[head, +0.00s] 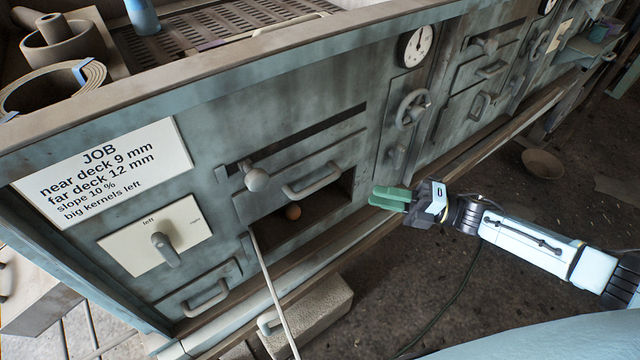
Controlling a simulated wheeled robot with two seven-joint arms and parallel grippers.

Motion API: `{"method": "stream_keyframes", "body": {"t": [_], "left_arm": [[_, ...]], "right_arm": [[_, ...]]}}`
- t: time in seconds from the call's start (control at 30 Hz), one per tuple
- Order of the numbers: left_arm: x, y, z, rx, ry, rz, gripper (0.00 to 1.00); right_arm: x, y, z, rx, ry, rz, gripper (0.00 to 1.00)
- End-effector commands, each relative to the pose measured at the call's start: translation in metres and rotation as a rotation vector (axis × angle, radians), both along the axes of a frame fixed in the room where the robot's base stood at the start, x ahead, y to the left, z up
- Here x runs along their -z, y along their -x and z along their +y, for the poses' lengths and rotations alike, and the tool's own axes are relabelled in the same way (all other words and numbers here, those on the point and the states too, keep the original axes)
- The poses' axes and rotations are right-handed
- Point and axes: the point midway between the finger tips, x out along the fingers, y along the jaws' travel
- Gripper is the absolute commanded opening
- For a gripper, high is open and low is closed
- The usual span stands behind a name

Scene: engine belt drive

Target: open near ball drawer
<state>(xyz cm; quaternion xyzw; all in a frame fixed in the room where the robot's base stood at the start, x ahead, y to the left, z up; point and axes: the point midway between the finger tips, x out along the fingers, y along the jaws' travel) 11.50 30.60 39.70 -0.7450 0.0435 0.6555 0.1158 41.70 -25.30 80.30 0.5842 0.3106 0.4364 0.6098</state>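A panel with a curved grey bar handle (312,182) is on the front of the blue-grey machine. Below it is a dark opening (325,205) with a small orange-brown ball (293,212) inside. A round grey knob (257,179) sits at a slot to the left of the handle. Another low drawer front with a handle (207,299) is at the lower left. I cannot tell which of these fronts is the ball drawer. My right gripper (380,198), with green fingers, is just right of the opening, apart from the handle. Its finger gap is unclear. My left gripper is out of view.
A job sign (105,170) and a lever plate (150,235) are on the left. A dial (415,46) and a handwheel (413,109) are to the upper right. A pale thin rod (272,290) slants below the opening, near a stone block (310,315). A bowl (542,163) lies on the floor.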

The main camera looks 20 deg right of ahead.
Motion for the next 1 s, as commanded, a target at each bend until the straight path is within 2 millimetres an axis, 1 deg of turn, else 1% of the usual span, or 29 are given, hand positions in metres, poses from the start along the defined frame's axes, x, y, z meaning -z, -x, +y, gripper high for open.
{"method": "stream_keyframes", "body": {"t": [0.03,0.17,0.27,0.5,0.6,0.7,0.8,1.0], "left_arm": [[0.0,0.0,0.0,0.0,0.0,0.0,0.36],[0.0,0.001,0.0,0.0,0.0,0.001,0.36],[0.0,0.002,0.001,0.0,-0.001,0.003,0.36],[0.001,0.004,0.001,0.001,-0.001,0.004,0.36],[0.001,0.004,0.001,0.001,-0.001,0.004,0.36],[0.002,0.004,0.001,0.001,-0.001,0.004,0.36],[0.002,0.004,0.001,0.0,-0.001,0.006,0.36],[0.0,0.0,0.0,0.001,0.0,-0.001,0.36]], "right_arm": [[-0.004,0.001,0.003,-0.015,0.001,-0.015,0.23],[-0.007,-0.004,0.017,-0.022,-0.002,-0.022,0.23],[-0.01,-0.012,0.034,-0.022,-0.003,-0.021,0.23],[-0.017,-0.034,0.08,-0.018,-0.002,-0.019,0.23],[-0.019,-0.041,0.096,-0.018,-0.003,-0.019,0.23],[-0.021,-0.047,0.108,-0.017,-0.003,-0.017,0.23],[-0.021,-0.05,0.116,-0.017,-0.001,-0.015,0.23],[-0.022,-0.053,0.121,-0.015,0.0,-0.016,0.23]]}}
